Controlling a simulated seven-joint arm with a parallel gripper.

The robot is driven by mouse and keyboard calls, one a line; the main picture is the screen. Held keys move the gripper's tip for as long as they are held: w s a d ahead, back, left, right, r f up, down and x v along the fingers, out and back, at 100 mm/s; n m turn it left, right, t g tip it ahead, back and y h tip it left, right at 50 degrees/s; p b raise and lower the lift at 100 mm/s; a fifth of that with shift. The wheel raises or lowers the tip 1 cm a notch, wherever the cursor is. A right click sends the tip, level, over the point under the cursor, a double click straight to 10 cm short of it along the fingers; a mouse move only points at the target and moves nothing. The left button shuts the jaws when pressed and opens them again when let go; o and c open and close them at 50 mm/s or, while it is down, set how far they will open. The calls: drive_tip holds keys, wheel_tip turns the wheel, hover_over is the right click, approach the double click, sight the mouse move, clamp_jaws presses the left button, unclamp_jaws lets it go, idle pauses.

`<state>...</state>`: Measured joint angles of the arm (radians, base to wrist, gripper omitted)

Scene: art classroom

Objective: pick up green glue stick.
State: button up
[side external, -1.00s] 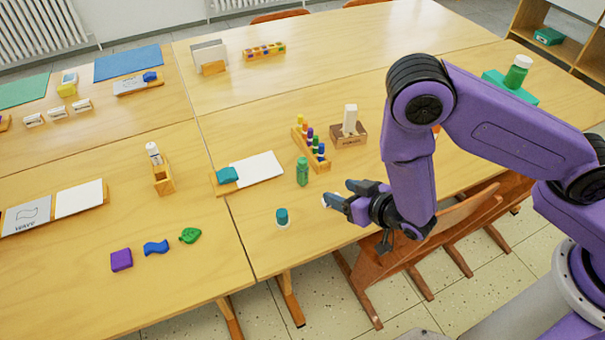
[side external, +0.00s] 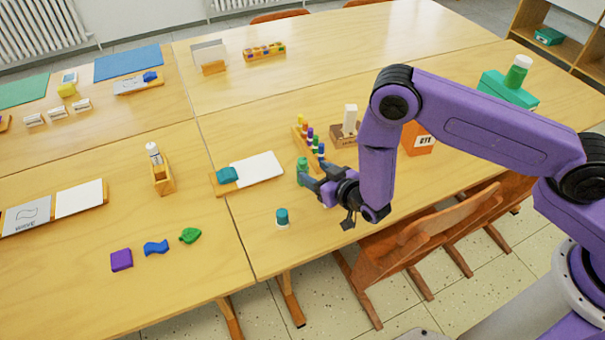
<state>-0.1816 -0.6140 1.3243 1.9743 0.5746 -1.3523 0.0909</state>
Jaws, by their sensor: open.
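The fingers hide the lower part of the stick from this side. I cannot tell whether the fingers touch it.
A small teal-capped pot (side external: 282,218) stands in front of my gripper. The coloured rack (side external: 310,140) and a wooden box with a white block (side external: 347,132) are close behind. A white sheet (side external: 257,168) with a teal piece lies to the left. An orange box (side external: 418,138) stands behind my arm.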

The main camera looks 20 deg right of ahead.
sight(306, 168)
drive_tip(key=shift+a+x, duration=0.2)
drive_tip(key=shift+x, duration=2.95)
drive_tip(key=shift+c, duration=0.3)
drive_tip(key=c, duration=1)
